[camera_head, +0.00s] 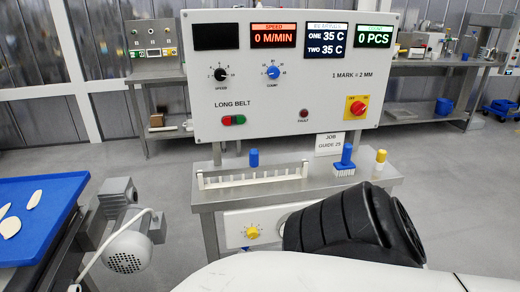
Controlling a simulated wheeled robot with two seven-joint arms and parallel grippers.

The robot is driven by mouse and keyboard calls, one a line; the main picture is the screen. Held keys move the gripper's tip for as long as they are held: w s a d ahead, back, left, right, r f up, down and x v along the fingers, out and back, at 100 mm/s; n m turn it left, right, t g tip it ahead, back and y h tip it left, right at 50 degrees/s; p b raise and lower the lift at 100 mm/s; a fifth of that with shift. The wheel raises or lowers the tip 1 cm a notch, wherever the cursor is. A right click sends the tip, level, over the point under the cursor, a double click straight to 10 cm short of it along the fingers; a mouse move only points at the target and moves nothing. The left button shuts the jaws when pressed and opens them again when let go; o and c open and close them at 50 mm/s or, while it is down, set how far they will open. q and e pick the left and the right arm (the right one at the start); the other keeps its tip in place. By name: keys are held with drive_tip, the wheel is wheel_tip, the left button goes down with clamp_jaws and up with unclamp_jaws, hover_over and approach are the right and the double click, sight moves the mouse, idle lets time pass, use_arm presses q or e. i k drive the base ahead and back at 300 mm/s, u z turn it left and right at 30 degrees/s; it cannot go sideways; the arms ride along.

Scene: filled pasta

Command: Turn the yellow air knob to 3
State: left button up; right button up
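The yellow air knob (252,232) sits on a white lower panel (232,218) under the front shelf of the machine. Small marks ring it, but they are too small to read and I cannot tell where the knob points. Neither gripper shows, and nothing visible touches the knob.
A rack (252,178) and a blue-handled brush (345,160) stand on the shelf. A blue tray (60,215) and motor (128,252) are left.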

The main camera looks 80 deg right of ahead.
sight(252, 233)
drive_tip(key=z, duration=2.2)
drive_tip(key=k, duration=0.7)
drive_tip(key=u, duration=1.1)
drive_tip(key=i, duration=1)
drive_tip(key=z, duration=0.65)
